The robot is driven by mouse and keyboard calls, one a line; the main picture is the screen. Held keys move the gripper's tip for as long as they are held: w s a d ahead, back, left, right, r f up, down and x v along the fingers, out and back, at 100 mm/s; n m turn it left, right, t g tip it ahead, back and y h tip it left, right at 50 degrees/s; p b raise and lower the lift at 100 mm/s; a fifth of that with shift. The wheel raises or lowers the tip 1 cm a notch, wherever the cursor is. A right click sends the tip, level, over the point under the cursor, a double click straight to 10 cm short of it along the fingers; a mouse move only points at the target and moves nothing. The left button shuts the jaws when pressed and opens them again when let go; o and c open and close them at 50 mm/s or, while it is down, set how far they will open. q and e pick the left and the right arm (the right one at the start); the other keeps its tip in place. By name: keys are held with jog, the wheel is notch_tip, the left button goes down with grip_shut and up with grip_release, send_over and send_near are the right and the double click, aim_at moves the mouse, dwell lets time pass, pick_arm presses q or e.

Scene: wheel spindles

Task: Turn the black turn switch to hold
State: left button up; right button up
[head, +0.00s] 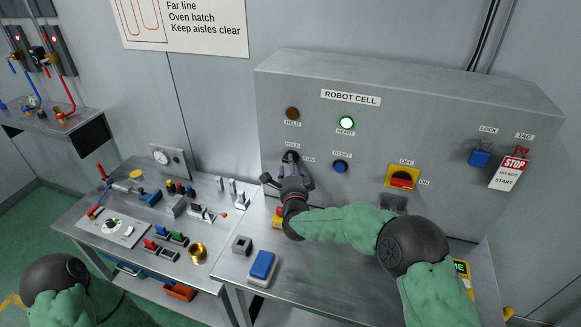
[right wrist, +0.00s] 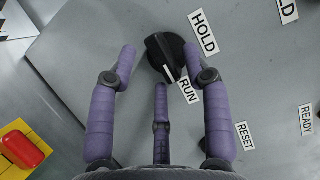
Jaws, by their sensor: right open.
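The black turn switch (right wrist: 168,52) sits on the grey panel in the right wrist view, and its white mark points toward the RUN label (right wrist: 189,89). The HOLD label (right wrist: 203,32) is on the panel above RUN in that view. My right gripper (right wrist: 160,65) is open, with purple fingers on either side of the switch and a third finger below it. I cannot tell whether a fingertip touches the switch. In the head view the right gripper (head: 291,164) is at the panel's lower left and hides most of the switch. My left gripper is out of view.
A blue RESET button (head: 340,167) and a red-yellow OFF/ON switch (head: 402,178) are to the right. The bench below holds a blue-topped block (head: 262,266).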

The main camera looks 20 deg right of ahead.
jog(key=shift+w+d, duration=0.1)
jog(key=shift+w, duration=0.4)
grip_shut()
